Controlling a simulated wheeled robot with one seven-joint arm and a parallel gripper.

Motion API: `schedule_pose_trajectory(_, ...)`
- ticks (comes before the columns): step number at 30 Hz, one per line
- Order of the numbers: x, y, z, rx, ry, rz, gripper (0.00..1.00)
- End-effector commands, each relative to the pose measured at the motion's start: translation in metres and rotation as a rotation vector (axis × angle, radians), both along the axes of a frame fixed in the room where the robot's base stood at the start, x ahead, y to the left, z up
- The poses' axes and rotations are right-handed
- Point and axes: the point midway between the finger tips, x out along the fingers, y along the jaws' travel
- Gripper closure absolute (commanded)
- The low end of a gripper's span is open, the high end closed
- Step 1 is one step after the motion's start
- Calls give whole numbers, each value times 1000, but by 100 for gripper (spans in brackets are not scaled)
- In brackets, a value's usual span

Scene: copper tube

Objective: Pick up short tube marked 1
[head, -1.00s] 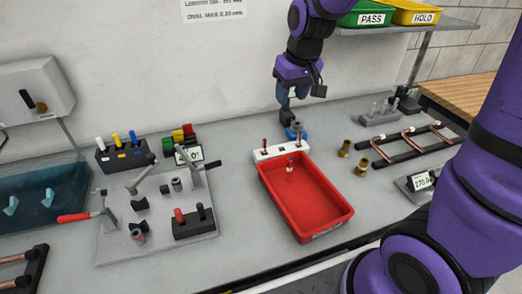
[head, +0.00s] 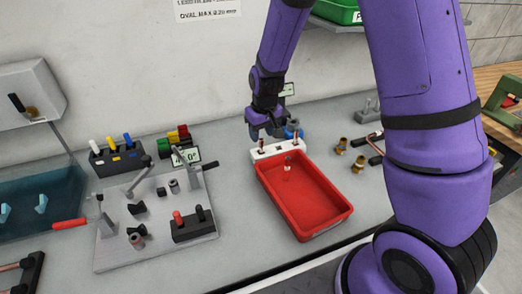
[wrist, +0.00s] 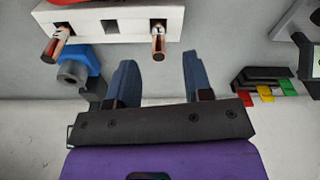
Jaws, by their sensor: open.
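My gripper (head: 265,131) is open and empty, just behind a white holder (head: 271,153). In the wrist view, the two blue-grey fingers (wrist: 160,72) point toward the holder (wrist: 130,13). Two short copper tubes stand in its outer slots, and the middle slot is empty. In the wrist view, the right tube (wrist: 158,46) lies ahead of the gap between the fingers, apart from them. The left tube (wrist: 55,46) is outside the left finger. Both carry small white labels, with marks too small to read surely.
A blue part (head: 293,130) stands right behind the holder, close to my gripper. Brass fittings (head: 357,164) sit right of the tray. A fixture plate with clamps (head: 120,253) is on the left. The wall is close behind my gripper.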

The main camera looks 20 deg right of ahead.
Motion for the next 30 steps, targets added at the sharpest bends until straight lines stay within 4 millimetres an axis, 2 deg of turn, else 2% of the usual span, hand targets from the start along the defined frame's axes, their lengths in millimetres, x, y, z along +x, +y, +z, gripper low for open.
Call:
schedule_pose_trajectory(7,2,0,-16,-1,2,1,54)
schedule_pose_trajectory(15,8,0,-50,-1,2,1,54)
schedule_pose_trajectory(26,9,0,-57,0,-1,1,54)
schedule_pose_trajectory(30,9,0,-57,0,-1,1,84)
